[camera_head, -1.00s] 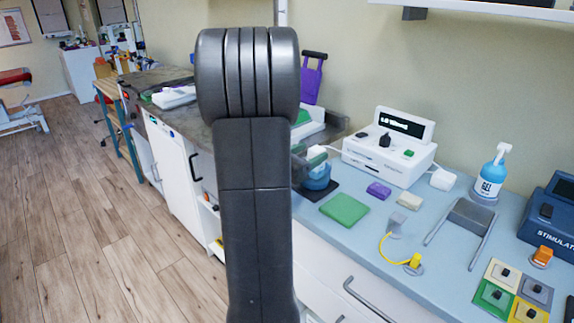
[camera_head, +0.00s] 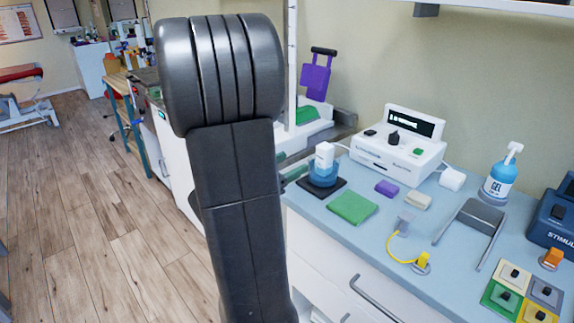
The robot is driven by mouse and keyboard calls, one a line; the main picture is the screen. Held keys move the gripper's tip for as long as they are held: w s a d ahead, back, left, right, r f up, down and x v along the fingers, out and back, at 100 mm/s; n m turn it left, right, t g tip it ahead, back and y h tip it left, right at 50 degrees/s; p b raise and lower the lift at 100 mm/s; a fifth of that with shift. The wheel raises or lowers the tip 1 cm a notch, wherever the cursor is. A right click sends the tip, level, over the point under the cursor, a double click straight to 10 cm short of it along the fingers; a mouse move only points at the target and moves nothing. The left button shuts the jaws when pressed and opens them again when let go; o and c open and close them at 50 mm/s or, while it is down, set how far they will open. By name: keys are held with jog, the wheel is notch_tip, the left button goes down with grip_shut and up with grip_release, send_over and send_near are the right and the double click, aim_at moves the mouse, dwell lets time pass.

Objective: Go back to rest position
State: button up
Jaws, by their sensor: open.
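My arm stands large in the left middle of the head view, with its rounded dark joint at the top. My gripper (camera_head: 293,166) shows only in part past the right edge of the arm. Its fingers look apart and empty, just left of a blue holder (camera_head: 322,174) with a white top on a dark pad. I cannot tell the exact gap. The rest of the gripper is hidden behind my arm.
The blue counter (camera_head: 365,235) holds a green pad (camera_head: 353,208), a white device (camera_head: 398,157), a purple block (camera_head: 387,188), a gel bottle (camera_head: 498,178) and a grey bracket (camera_head: 472,222). A shelf overhangs at top right. Wooden floor (camera_head: 90,220) lies free at left.

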aim_at(325, 145)
jog(key=shift+w+d, duration=0.1)
jog(key=shift+d, duration=0.05)
jog(key=x, duration=1.3)
jog(key=shift+w+d, duration=0.2)
jog(key=shift+p, duration=0.3)
